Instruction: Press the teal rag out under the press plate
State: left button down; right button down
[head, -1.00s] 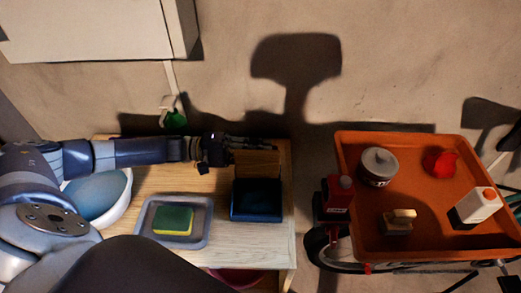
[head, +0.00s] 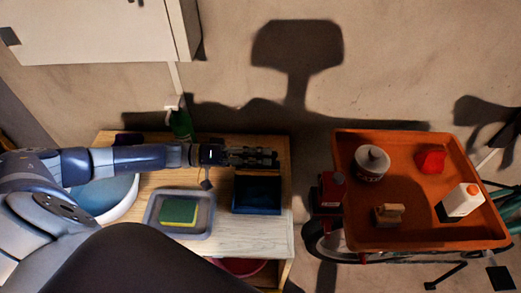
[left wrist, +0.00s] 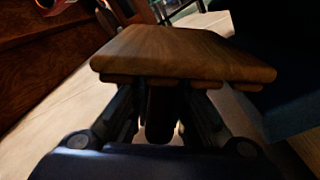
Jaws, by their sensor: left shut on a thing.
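My left gripper (head: 262,157) is over the back edge of a dark blue box (head: 257,193) on the wooden table. In the left wrist view the gripper (left wrist: 160,118) is shut on the wooden press plate (left wrist: 185,55), a flat board with rounded edges that sticks out beyond the fingers. I cannot make out the teal rag in either view. The inside of the box is too dark to read. My right gripper is not in view.
A grey tray (head: 206,222) with a green and yellow sponge (head: 179,211) lies left of the box. A white basin (head: 131,203) of blue water is partly behind my arm. A green bottle (head: 182,124) stands behind. An orange tray (head: 411,222) with several items stands right, across a gap.

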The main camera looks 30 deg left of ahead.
aim_at(259, 187)
pick_arm(q)
jog(key=m, duration=0.1)
jog(key=s+m, duration=0.1)
jog(key=m, duration=0.1)
jog(key=shift+s+d+f, duration=0.15)
jog(key=shift+s+d, duration=0.15)
jog(key=shift+d, duration=0.05)
jog(key=m, duration=0.1)
jog(key=s+f+m+p, duration=0.1)
jog(key=m, duration=0.1)
jog(key=shift+s+d, duration=0.25)
jog(key=shift+d, duration=0.1)
jog(key=shift+s+d+f, duration=0.3)
jog(key=shift+s+f, duration=0.35)
jog(key=shift+f, duration=0.05)
dwell(0.4)
jog(key=c, duration=1.5)
grip_release()
jog(key=shift+r, duration=0.1)
jog(key=shift+s+a, duration=0.1)
